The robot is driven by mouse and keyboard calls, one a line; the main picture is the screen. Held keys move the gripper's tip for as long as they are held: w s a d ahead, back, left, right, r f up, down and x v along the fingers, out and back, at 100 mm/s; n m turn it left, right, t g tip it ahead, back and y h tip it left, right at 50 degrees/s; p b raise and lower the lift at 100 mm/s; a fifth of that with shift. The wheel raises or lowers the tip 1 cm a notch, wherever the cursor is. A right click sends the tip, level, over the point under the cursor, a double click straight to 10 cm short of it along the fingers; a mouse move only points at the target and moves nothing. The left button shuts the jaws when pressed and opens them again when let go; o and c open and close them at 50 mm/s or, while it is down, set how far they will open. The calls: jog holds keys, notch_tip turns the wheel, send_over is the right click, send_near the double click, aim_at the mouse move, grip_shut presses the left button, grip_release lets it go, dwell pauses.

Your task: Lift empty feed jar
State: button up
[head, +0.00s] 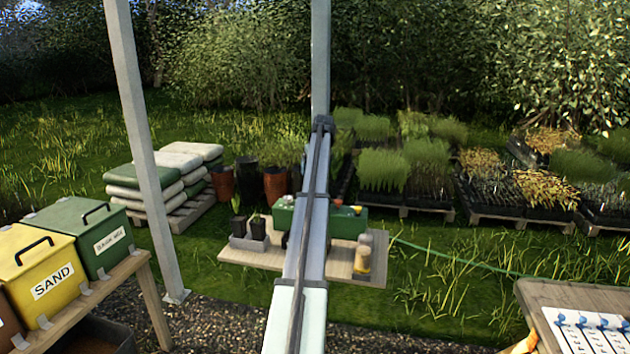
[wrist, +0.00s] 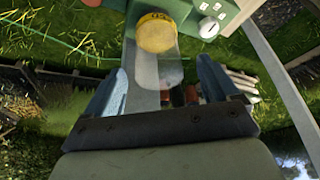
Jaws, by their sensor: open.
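My gripper (wrist: 162,70) shows in the wrist view with its two fingers spread apart. A jar with a round yellow end (wrist: 157,33) and a clear, greyish body (wrist: 160,72) appears between and beyond the fingertips. I see no finger closed on it, and its distance from the fingers is hard to judge. In the head view a small jar-like thing with yellow on it (head: 362,262) stands at the right of a wooden board; whether it is the same jar I cannot tell. My arm crosses the head view's middle, and the gripper cannot be made out there.
A green box (head: 345,221) with knobs and small pots (head: 258,229) stand on the wooden board (head: 233,254). A grey post (head: 160,180) rises at left, near yellow (head: 52,283) and green (head: 104,245) bins. A wooden table (head: 575,295) with a sheet is at right.

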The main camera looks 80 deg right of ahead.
jog(key=shift+x, duration=2.3)
jog(key=shift+a, duration=0.1)
jog(key=shift+c, duration=0.4)
jog(key=shift+s, duration=0.1)
jog(key=c, duration=1.1)
